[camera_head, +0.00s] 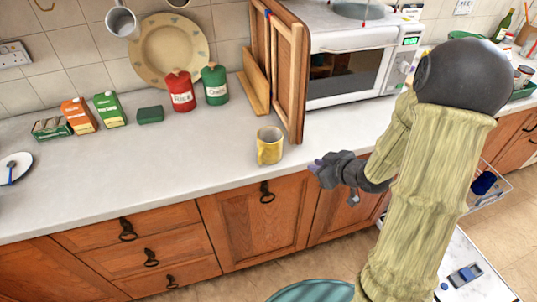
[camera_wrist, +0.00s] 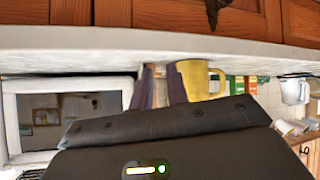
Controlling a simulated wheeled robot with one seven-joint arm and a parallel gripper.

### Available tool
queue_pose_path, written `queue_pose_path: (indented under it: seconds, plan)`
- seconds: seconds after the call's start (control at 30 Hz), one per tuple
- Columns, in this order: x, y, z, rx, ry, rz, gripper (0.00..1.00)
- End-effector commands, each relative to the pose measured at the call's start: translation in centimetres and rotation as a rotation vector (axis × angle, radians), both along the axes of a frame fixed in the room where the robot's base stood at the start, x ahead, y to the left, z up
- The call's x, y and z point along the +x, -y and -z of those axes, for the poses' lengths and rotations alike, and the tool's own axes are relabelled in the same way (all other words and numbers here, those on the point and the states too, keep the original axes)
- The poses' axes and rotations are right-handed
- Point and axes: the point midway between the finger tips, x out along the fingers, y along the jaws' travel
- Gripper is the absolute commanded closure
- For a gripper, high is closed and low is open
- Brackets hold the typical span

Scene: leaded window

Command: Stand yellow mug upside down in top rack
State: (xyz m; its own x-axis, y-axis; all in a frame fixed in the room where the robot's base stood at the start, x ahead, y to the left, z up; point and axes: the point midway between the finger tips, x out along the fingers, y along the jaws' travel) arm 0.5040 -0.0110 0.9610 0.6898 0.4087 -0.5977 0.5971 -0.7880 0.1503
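The yellow mug (camera_head: 270,146) stands upright on the white counter near its front edge, left of the wooden boards. My gripper (camera_head: 316,167) is just right of the mug at about counter height, apart from it and empty. The wrist view is upside down; there the mug (camera_wrist: 194,80) shows beyond my fingers (camera_wrist: 161,88), with its handle to the right. The two fingers have a gap between them. A wire rack (camera_head: 497,190) with a dark blue item in it shows at the right, partly hidden by my arm.
A white microwave (camera_head: 350,70) and upright wooden boards (camera_head: 289,80) stand behind my gripper. Red (camera_head: 180,92) and green (camera_head: 214,85) canisters stand at the back. An open white appliance door (camera_head: 485,277) lies low at right.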

Motion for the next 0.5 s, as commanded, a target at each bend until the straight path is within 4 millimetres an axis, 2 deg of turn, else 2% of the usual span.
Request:
queue_pose_path:
  seconds: [0.03,0.17,0.33,0.5]
  plan:
    - [0.0,-0.4,1.3,0.053,0.032,-0.051,0.84]
    - [-0.8,-2.0,1.9,0.224,0.142,-0.205,0.84]
    - [-3.1,-3.1,1.4,0.460,0.262,-0.360,0.84]
    - [-4.6,-3.2,0.5,0.581,0.318,-0.428,0.84]
